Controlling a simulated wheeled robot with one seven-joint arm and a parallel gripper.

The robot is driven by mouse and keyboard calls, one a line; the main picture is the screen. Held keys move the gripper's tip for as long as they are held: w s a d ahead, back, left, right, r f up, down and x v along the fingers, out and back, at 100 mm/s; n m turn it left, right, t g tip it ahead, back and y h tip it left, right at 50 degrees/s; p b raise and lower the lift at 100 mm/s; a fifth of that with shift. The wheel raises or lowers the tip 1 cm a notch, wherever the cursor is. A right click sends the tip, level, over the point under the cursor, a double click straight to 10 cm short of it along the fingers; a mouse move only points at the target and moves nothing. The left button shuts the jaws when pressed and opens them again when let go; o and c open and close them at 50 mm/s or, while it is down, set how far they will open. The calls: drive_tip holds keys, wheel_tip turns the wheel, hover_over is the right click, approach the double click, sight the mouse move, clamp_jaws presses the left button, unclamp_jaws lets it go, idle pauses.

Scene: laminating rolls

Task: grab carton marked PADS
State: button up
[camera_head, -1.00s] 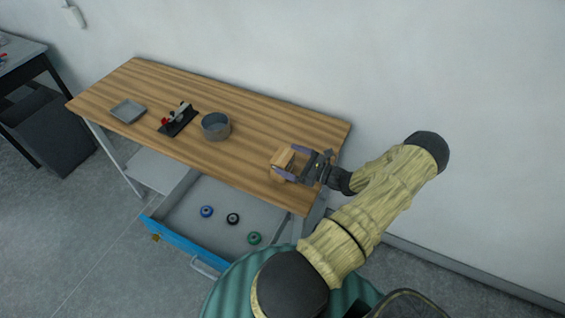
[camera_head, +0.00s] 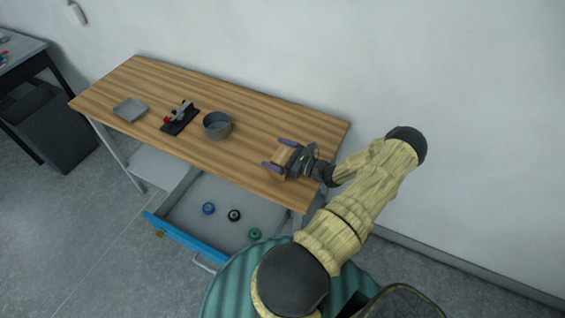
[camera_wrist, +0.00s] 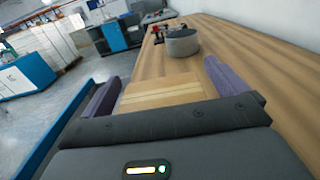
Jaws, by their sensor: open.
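A small tan carton (camera_head: 284,153) stands on the wooden table (camera_head: 240,102) near its right end. No marking on it can be read. My gripper (camera_head: 275,153) is open, with its purple fingers on either side of the carton. In the wrist view the carton (camera_wrist: 162,92) lies between the two purple fingers (camera_wrist: 163,86), and gaps show beside it. I cannot tell whether either finger touches it. The carton's lower part is hidden by the gripper's palm in the wrist view.
A grey round bowl (camera_head: 217,125), a black-based device with red parts (camera_head: 180,118) and a grey tray (camera_head: 130,110) stand further left on the table. Below, an open blue-fronted drawer (camera_head: 183,237) holds blue, black and green rolls. A white wall runs behind.

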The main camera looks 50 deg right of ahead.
drive_tip(key=shift+c, duration=0.2)
drive_tip(key=c, duration=1.2)
drive_tip(key=shift+c, duration=0.2)
drive_tip(key=shift+r, duration=0.1)
wheel_tip(320, 180, up, 10)
drive_tip(key=b, duration=0.3)
